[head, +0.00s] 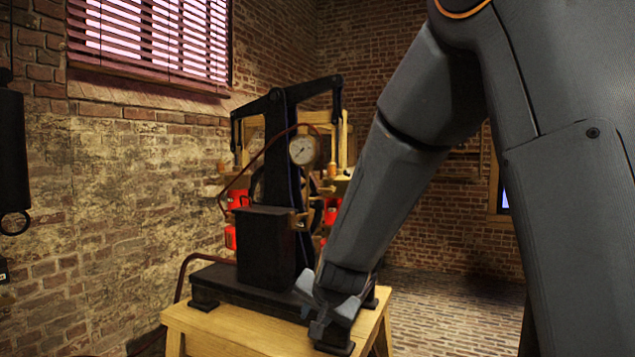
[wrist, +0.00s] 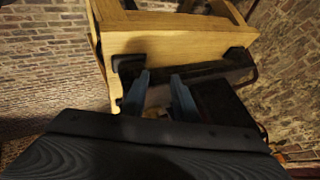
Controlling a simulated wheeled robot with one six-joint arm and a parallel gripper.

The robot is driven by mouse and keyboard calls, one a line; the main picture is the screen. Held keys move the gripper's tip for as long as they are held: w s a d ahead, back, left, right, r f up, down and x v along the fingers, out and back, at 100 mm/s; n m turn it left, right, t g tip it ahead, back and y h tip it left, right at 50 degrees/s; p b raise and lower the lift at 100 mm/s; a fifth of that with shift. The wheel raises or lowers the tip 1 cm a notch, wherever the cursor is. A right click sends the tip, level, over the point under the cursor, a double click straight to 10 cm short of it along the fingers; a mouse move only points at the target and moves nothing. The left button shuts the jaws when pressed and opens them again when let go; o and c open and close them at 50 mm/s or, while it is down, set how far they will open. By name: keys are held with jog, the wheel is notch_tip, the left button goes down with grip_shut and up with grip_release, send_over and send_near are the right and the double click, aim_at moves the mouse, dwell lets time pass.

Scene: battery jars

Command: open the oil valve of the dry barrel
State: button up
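A dark pump-like machine (head: 265,245) with a tall black column and a round white gauge (head: 303,150) stands on a wooden stand (head: 235,325). My gripper (head: 328,303) is low at the machine's front right, by its base. In the wrist view my gripper (wrist: 160,97) shows two blue-grey fingers spread apart, with the dark base (wrist: 210,72) beyond them. A small brass-coloured part shows between the fingers, low down; I cannot tell whether they touch it. I cannot make out the oil valve or which barrel is dry. My arm hides the machine's right side.
Several red containers (head: 231,237) show behind the machine, near a wooden frame (head: 343,140). A dark hose (head: 183,272) curves down at the stand's left. A black cylinder with a ring (head: 13,160) hangs at the far left. Brick floor (head: 450,310) lies open at right.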

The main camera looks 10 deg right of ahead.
jog(key=w+a+r+m+t+p, duration=0.1)
jog(key=w+r+m+t, duration=0.2)
jog(key=w+r, duration=0.35)
jog(key=m+t+h+p, duration=0.3)
jog(key=m+h+p, duration=0.3)
jog(key=m+h, duration=0.7)
send_near(325, 191)
jog(key=w+d+m+y, duration=0.1)
jog(key=d+m+y, duration=0.1)
jog(key=p+x, duration=0.1)
jog(key=x, duration=0.1)
jog(key=p+x, duration=0.1)
jog(key=x, duration=0.1)
jog(key=r+p+x, duration=0.1)
jog(key=x, duration=0.2)
jog(key=shift+w, duration=0.15)
grip_shut()
